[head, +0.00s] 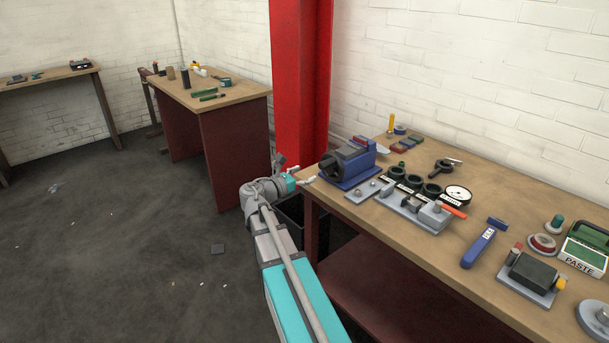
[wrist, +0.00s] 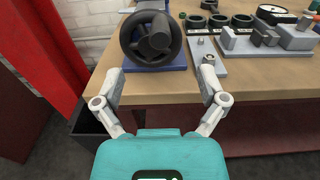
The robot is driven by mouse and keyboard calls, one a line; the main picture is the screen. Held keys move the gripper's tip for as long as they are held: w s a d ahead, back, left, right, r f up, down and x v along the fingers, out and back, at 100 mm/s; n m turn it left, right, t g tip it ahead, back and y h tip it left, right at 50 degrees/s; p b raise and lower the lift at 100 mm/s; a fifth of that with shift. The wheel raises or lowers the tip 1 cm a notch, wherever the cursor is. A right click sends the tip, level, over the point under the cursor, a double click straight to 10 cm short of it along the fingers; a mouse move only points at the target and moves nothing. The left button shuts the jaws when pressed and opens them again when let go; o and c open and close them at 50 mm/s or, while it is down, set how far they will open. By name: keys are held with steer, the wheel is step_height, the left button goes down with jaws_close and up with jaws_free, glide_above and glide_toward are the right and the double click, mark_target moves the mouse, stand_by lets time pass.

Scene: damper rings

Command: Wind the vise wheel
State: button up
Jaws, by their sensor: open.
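The blue vise (head: 349,163) stands at the left end of the workbench in the head view. Its dark round wheel (wrist: 151,39) faces me in the wrist view, with a hub in the middle and a knob or handle on it. My gripper (wrist: 161,78) is open and empty, its two pale fingers spread to the left and right below the wheel. The fingertips are in front of the vise and apart from the wheel, as far as I can see. In the head view my gripper (head: 303,181) is at the bench's left edge, beside the vise.
The workbench (head: 470,222) carries a metal fixture (head: 412,205), several dark rings (head: 412,182), a round dial (head: 457,196) and a blue tool (head: 484,243) right of the vise. A red column (head: 301,80) stands behind left. A dark bin (wrist: 88,122) sits below the bench's left end.

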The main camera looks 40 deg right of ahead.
mark_target(320, 166)
steer(key=shift+d, duration=0.1)
steer(key=shift+w+d, duration=0.2)
steer(key=shift+d, duration=2.1)
steer(key=shift+w+d, duration=0.15)
steer(key=shift+d, duration=2.1)
steer(key=shift+a, duration=0.1)
jaws_close()
